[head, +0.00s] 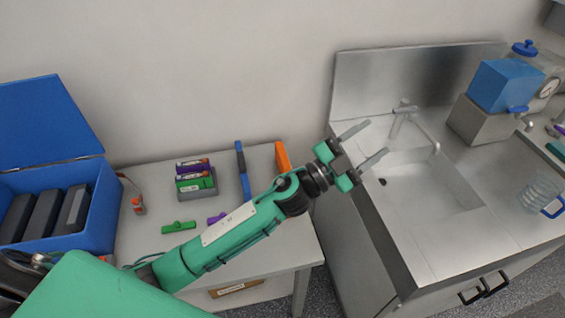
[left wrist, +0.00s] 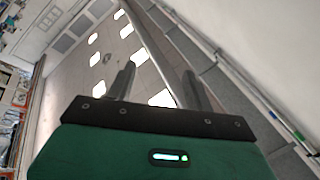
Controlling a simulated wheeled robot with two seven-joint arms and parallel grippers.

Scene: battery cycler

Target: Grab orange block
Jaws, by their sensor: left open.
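In the head view an orange block (head: 283,156) lies at the back right of the white table, partly hidden behind my left arm. My left gripper (head: 367,140) is to the right of the block, raised in front of the sink's left side, with its two fingers spread apart and nothing between them. In the left wrist view the fingers (left wrist: 158,88) are apart and empty, and the camera faces the ceiling and walls. The orange block does not show there. My right gripper is in neither view.
A blue bar (head: 242,170) lies left of the orange block. A grey holder (head: 197,186) with coloured cells and a green piece (head: 179,227) are further left. A blue case (head: 99,218) stands at the far left. The steel sink (head: 440,190) is on the right.

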